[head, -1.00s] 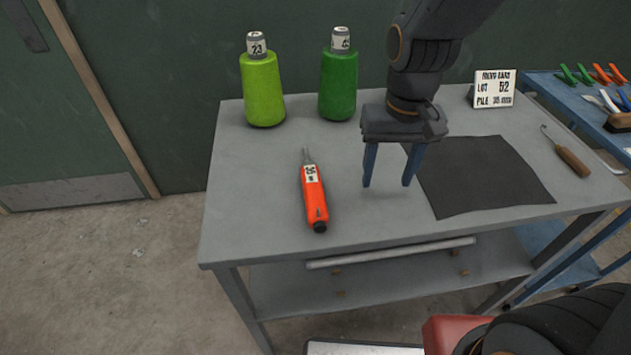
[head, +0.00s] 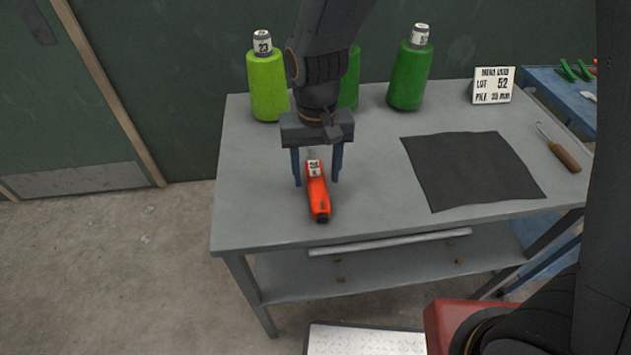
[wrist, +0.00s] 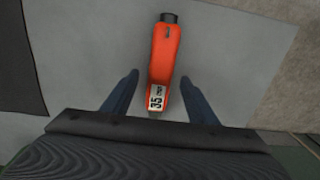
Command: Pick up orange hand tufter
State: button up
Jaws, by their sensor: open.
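The orange hand tufter (head: 317,194) lies on the grey table (head: 370,215), its black end toward the front edge. It has a white label reading 35 in the wrist view (wrist: 164,60). My gripper (head: 316,184) is open above the tufter's labelled end, with one blue finger on each side of it in the head view. In the wrist view my gripper (wrist: 162,74) has the tufter between and ahead of its fingertips, with gaps on both sides. The tufter's metal tip is mostly hidden by my gripper. I cannot tell the exact height of the fingers above the table.
A lime cone (head: 267,85) and two dark green cones (head: 409,75), one partly behind my arm (head: 349,80), stand at the back. A dark mat (head: 472,170), a wooden-handled hook (head: 563,154) and a lot card (head: 492,85) are to the right. The front left tabletop is clear.

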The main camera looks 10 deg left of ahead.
jog(key=shift+f, duration=1.2)
jog(key=c, duration=1.3)
jog(key=shift+c, duration=0.2)
jog(key=shift+r, duration=0.15)
